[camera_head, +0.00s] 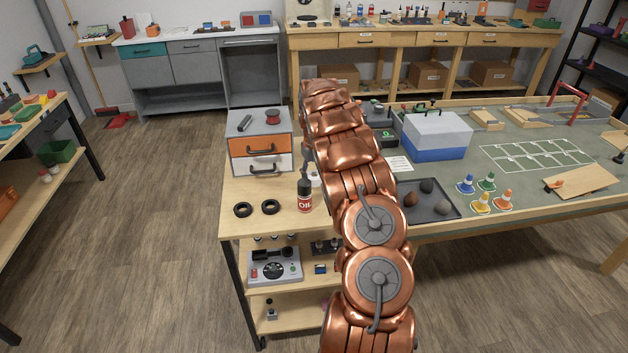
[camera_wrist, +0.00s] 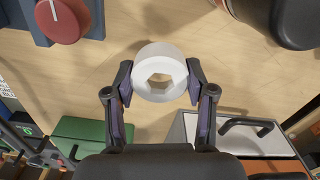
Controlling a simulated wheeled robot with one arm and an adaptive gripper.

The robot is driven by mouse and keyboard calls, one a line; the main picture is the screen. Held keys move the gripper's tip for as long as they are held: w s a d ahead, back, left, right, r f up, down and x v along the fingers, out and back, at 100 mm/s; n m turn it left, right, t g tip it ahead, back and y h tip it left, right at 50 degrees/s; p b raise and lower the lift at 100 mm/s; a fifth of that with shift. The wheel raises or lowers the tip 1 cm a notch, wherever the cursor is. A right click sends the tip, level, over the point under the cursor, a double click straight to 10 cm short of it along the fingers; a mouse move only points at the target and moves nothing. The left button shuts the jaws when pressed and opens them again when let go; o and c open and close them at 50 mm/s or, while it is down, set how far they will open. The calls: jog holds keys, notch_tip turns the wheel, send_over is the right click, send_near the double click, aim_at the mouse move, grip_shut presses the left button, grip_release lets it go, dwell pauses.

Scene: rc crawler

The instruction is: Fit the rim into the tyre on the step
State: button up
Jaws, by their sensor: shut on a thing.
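My gripper (camera_wrist: 159,82) is shut on the white rim (camera_wrist: 146,64), a thick ring with a six-sided hole, its two fingers on opposite sides. The rim is over the pale wooden bench top in the wrist view. In the head view the copper arm hides most of my gripper, and a sliver of the white rim (camera_head: 315,181) shows behind the oil bottle. Two black tyres, one at left (camera_head: 243,210) and one beside it (camera_head: 270,207), lie flat on the bench's front left. I cannot make out a step under either; the arm hides part of the bench.
A dark oil bottle (camera_head: 305,198) stands close in front of the rim. A drawer unit (camera_head: 260,142) with orange and white drawers is behind the tyres. A dark tray of stones (camera_head: 440,203) lies right of the arm. Bench top around the tyres is clear.

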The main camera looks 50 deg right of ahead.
aim_at(314, 183)
jog(key=shift+f+p, duration=0.4)
jog(key=shift+f, duration=0.95)
jog(key=shift+f, duration=0.1)
jog(key=shift+f, duration=0.1)
jog(key=o, duration=0.9)
jog(key=shift+o, duration=0.2)
notch_tip(314, 183, up, 11)
jog(key=b, duration=0.4)
jog(key=shift+f, duration=0.15)
jog(key=shift+r, duration=0.85)
